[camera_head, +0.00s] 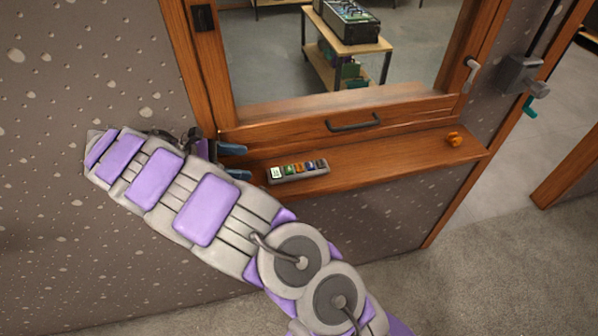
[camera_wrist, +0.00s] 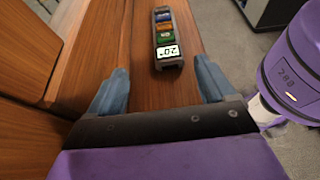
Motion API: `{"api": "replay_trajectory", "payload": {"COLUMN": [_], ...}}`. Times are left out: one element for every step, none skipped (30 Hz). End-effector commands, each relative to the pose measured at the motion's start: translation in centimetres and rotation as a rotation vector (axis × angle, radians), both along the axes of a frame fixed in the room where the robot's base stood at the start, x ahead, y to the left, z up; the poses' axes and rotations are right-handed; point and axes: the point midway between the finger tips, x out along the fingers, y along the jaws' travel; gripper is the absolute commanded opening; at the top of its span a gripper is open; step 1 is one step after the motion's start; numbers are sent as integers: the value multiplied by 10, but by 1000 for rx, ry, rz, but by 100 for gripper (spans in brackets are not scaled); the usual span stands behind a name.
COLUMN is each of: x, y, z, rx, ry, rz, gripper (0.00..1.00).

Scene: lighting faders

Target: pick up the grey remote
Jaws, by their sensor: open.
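The grey remote (camera_head: 298,172) lies on the wooden window ledge (camera_head: 385,165), with a white display and several coloured buttons in a row. In the wrist view the remote (camera_wrist: 167,62) lies ahead of the fingers, its white display end nearest to me. My gripper (camera_head: 233,162) is at the left end of the ledge, just left of the remote and apart from it. In the wrist view my gripper (camera_wrist: 158,84) is open, its blue fingers spread either side of the remote's line, with nothing between them.
A small orange object (camera_head: 454,139) sits at the right end of the ledge. A wooden window frame with a dark handle (camera_head: 353,122) rises behind the ledge. Beyond the opening stands a wooden cart (camera_head: 345,60). The ledge between remote and orange object is clear.

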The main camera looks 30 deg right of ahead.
Motion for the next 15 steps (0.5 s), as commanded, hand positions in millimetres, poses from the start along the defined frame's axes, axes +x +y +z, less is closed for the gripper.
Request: {"api": "replay_trajectory", "payload": {"x": [-3, -4, -7, -8, -9, -10, -12, -14, -16, -17, -18, -21, -22, -23, -24], "y": [-5, -9, -15, -20, -24, -31, -36, -42, -49, -54, -59, -67, -72, -76, -80], "z": [-5, -7, -10, -12, -15, -18, -20, -22, -25, -27, -29, -31, -32, -34, -36], "rx": [-5, -6, -7, -7, -6, -5, -6, -7, -7, -4, -3, -2, -2, -2, -1], "ry": [2, 4, 6, 6, 4, 3, 4, 6, 5, 3, 2, 2, 4, 4, 3], "rz": [-2, -2, -4, -4, -2, -1, -3, -4, -4, -3, -2, -4, -4, -4, -2], "gripper": [83, 83, 83, 83, 83, 83, 83, 83, 83, 83, 83, 83, 83, 83, 83]}}
